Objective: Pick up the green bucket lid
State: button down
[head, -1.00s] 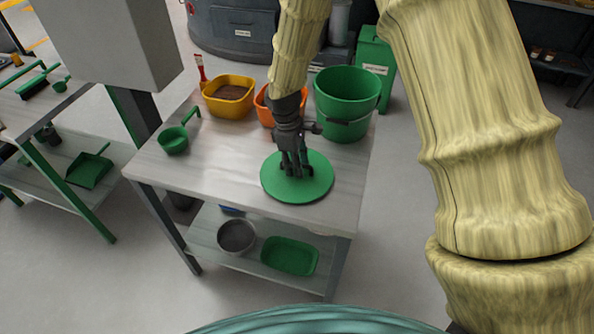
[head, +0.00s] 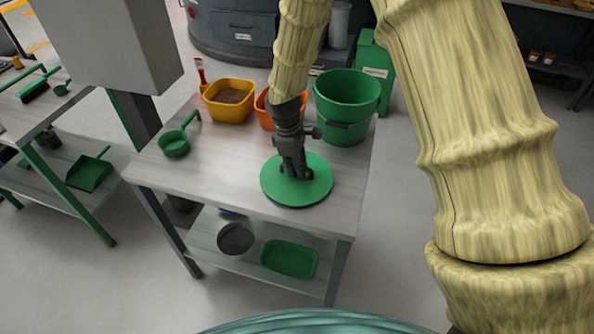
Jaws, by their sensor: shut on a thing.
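The green bucket lid (head: 312,192) is a flat round disc at the front right of the grey metal table (head: 225,180). My gripper (head: 297,174) is over the middle of the lid, pointing down, with its fingers closed together on it. The fingers and wrist hide the lid's centre, so the part they grip cannot be made out. The lid looks level and at or very near the tabletop; I cannot tell if there is a gap under it. The open green bucket (head: 347,95) stands upright just behind the lid to the right.
A yellow tub (head: 230,112) with brown contents and an orange container (head: 265,118), partly hidden by my arm, stand at the back. A green scoop (head: 174,146) lies at the left. The lower shelf holds a metal bowl (head: 235,240) and a green tray (head: 290,259). The table's front left is clear.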

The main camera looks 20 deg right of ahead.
jog(key=shift+r, duration=0.55)
notch_tip(320, 180, up, 2)
jog(key=shift+b, duration=0.7)
jog(key=s+a+b, duration=0.1)
jog(key=s+a, duration=0.1)
jog(key=a, duration=0.2)
jog(key=s+a+r+b, duration=0.1)
jog(key=s+a, duration=0.2)
jog(key=a, duration=0.1)
jog(key=s+a+b, duration=0.1)
jog(key=s+a, duration=0.2)
jog(key=a, duration=0.1)
jog(key=shift+a+r, duration=0.25)
jog(key=shift+r, duration=0.05)
jog(key=shift+s+a, duration=0.4)
jog(key=shift+a, duration=0.05)
